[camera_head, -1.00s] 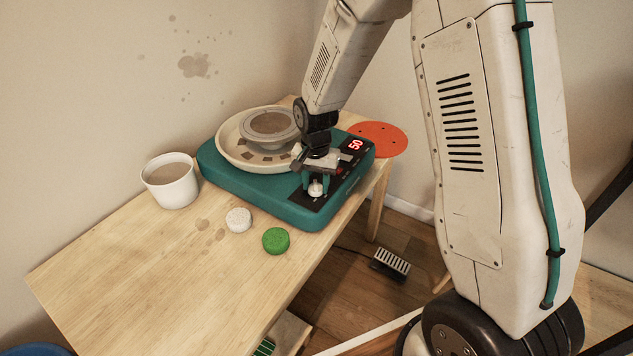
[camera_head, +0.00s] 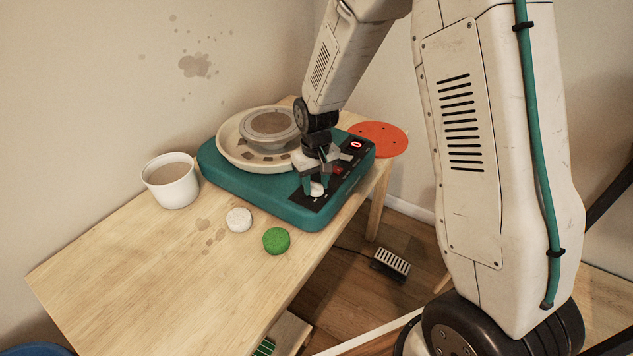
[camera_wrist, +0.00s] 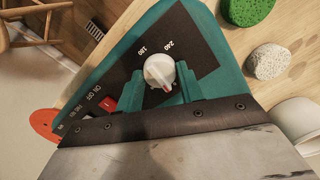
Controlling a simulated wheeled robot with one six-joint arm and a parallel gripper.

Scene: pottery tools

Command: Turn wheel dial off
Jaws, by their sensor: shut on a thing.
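The teal pottery wheel (camera_head: 245,193) stands on the wooden table, with a black control panel at its right front. Its white dial (camera_wrist: 159,70) sits on the panel, with a red mark on its lower edge in the wrist view. The numbers 180 and 240 are printed beside it. My gripper (camera_head: 316,187) points down over the panel and is shut on the dial, one teal finger on each side. The red display (camera_head: 357,144) reads what looks like a 0. A red switch (camera_wrist: 108,104) is beside the gripper in the wrist view, near ON and OFF lettering.
A white cup (camera_head: 172,186) of brownish liquid stands left of the wheel. A white sponge (camera_head: 239,219) and a green sponge (camera_head: 276,240) lie in front of it. An orange disc (camera_head: 378,139) is behind right. The table's left front is clear.

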